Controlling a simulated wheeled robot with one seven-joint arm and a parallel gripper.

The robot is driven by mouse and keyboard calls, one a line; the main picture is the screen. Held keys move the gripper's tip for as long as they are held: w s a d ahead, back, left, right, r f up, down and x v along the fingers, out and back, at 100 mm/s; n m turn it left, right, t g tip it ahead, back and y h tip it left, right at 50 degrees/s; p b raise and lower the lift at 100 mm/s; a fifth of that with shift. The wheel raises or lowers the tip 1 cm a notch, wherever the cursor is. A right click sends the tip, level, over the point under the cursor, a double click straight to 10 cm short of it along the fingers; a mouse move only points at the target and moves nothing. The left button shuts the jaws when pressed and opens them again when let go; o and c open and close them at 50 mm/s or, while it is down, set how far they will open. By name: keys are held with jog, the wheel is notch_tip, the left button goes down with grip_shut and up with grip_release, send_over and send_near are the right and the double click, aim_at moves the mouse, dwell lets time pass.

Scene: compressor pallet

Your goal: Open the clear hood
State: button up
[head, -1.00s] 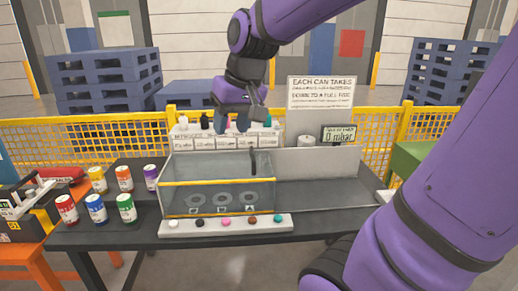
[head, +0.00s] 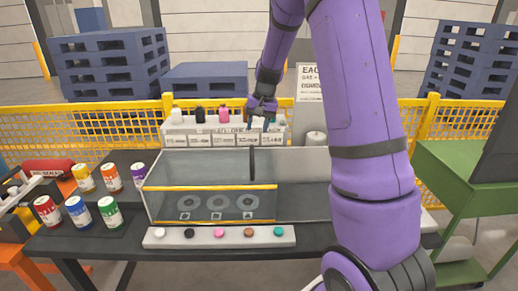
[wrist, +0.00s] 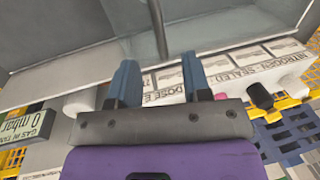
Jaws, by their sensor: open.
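The clear hood (head: 165,205) is a see-through box with yellow edges, standing down over the left part of the dark bench station. Several grey ring-shaped seats show through it. A dark upright bar (head: 252,164) stands at its right part; it also shows at the top of the wrist view (wrist: 158,28). My gripper (head: 262,118) is behind the hood, above the right end of the labelled nitrogen panel. In the wrist view its two blue fingers (wrist: 158,72) are spread and empty, pointing toward the bar and apart from it.
A white strip with several coloured buttons (head: 170,237) lies before the hood. Several paint-coloured cans (head: 78,211) stand at left. The labelled panel (head: 195,139) and a sign (head: 306,85) stand behind. A green cart (head: 470,165) is at right.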

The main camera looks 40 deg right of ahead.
aim_at(252, 154)
jog(key=f, duration=0.3)
jog(key=w+f, duration=0.1)
jog(key=f, duration=0.3)
jog(key=a+f, duration=0.1)
jog(key=f, duration=0.3)
jog(key=shift+w+f, duration=0.1)
jog(key=shift+w, duration=0.2)
jog(key=shift+d, duration=0.1)
grip_shut()
